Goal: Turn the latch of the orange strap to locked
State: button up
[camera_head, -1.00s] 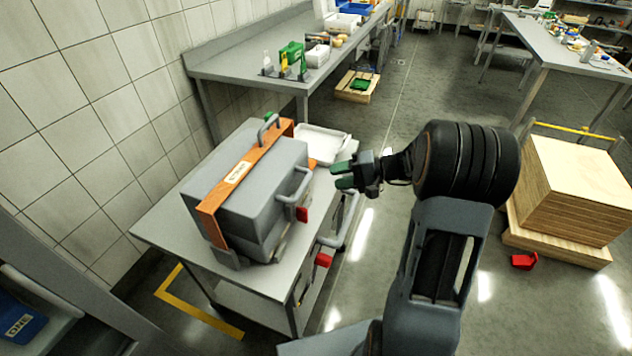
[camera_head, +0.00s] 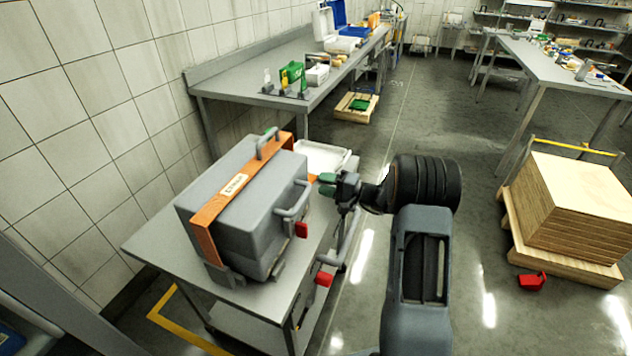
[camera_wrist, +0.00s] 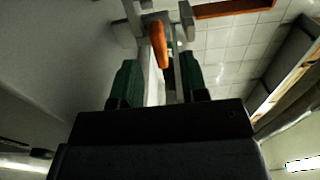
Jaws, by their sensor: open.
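A large grey case (camera_head: 270,215) stands on a grey metal cart (camera_head: 160,231). An orange strap (camera_head: 207,213) with a pale label runs over its top and down its side. My gripper (camera_head: 328,184) is beside the case's far right corner, fingers pointing left toward it. In the wrist view its green-tipped fingers (camera_wrist: 158,82) are apart. A small orange lever (camera_wrist: 159,45), seemingly the strap's latch, shows beyond and between the fingertips, beside grey brackets. I cannot tell whether the fingers touch it.
A white tray (camera_head: 318,157) lies on the cart behind the case. Red pieces (camera_head: 301,230) sit by the case's handle and at the cart's edge. A wood stack (camera_head: 570,208) on a pallet stands right.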

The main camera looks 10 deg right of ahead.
jog(key=shift+x, duration=1.55)
grip_shut()
